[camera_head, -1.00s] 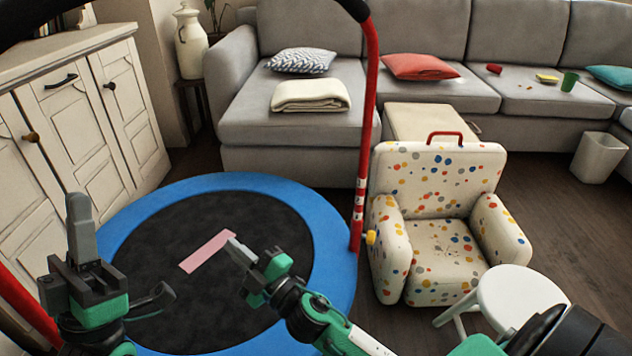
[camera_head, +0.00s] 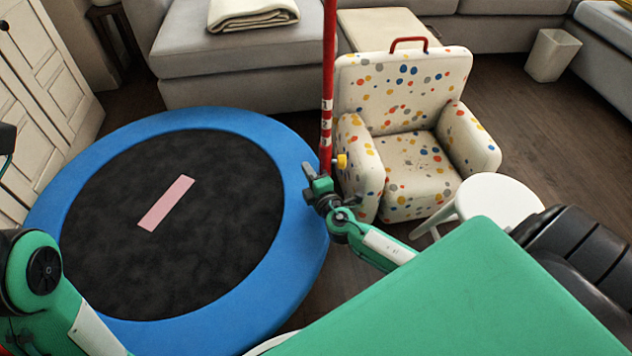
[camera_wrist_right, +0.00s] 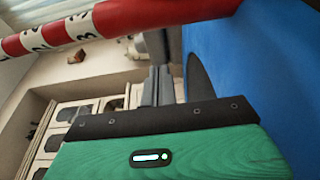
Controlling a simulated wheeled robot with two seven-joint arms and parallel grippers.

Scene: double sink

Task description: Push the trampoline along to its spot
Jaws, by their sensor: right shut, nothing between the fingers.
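The trampoline stands on the floor at left in the head view, with a blue padded rim (camera_head: 235,325), a black mat and a pink strip (camera_head: 167,203) on the mat. A red post (camera_head: 328,75) with white marked bands rises at its right edge; the post also crosses the top of the right wrist view (camera_wrist_right: 100,25). My right gripper (camera_head: 308,170) is shut and empty, at the rim's right side close to the post's lower part. Whether it touches either is unclear. Its fingers (camera_wrist_right: 157,87) are together in the wrist view. My left arm shows at lower left, its fingers out of sight.
A spotted armchair (camera_head: 410,150) stands just right of the post, with a white stool (camera_head: 498,200) in front of it. A grey sofa (camera_head: 240,70) is behind the trampoline and a white cabinet (camera_head: 50,90) at left. Open wooden floor lies right of the armchair.

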